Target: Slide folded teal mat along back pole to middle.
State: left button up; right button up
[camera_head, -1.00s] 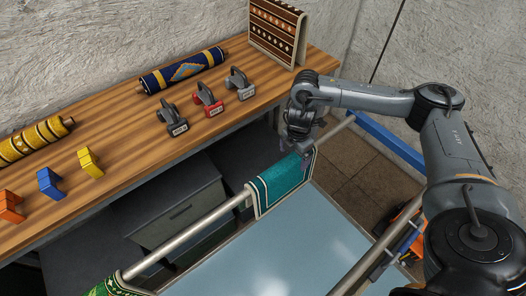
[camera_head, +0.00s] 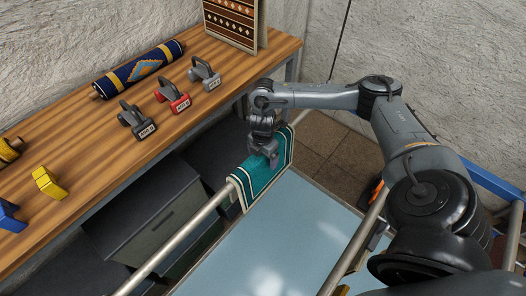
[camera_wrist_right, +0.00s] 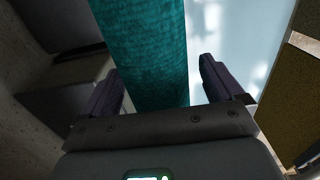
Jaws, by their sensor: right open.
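The folded teal mat (camera_head: 258,180) hangs over the back pole (camera_head: 180,238), near the pole's far right part. Its outer side has a patterned pale border. My right gripper (camera_head: 268,158) is over the top of the mat. In the right wrist view, its two dark fingers (camera_wrist_right: 160,85) are apart, one on each side of the teal mat (camera_wrist_right: 145,45), with gaps showing beside it. Contact with the mat cannot be made out. My left gripper is in no view.
A wooden bench (camera_head: 85,175) runs behind the pole. It holds a rolled blue rug (camera_head: 140,68), several weights such as a red one (camera_head: 174,97), and a patterned standing rug (camera_head: 232,18). A pale blue surface (camera_head: 270,240) lies in front of the pole. The pole left of the mat is clear.

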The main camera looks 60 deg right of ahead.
aim_at(252, 168)
jog(key=shift+f, duration=0.5)
jog(key=c, duration=1.5)
jog(key=shift+w+a+r+p, duration=0.1)
jog(key=shift+a+p, duration=0.35)
jog(key=shift+a, duration=0.15)
jog(key=shift+w+a+p, duration=0.25)
jog(key=shift+a+p, duration=0.25)
jog(key=shift+a, duration=0.55)
jog(key=shift+w+a+p, duration=0.2)
jog(key=shift+a+p, duration=0.3)
jog(key=shift+a, duration=0.55)
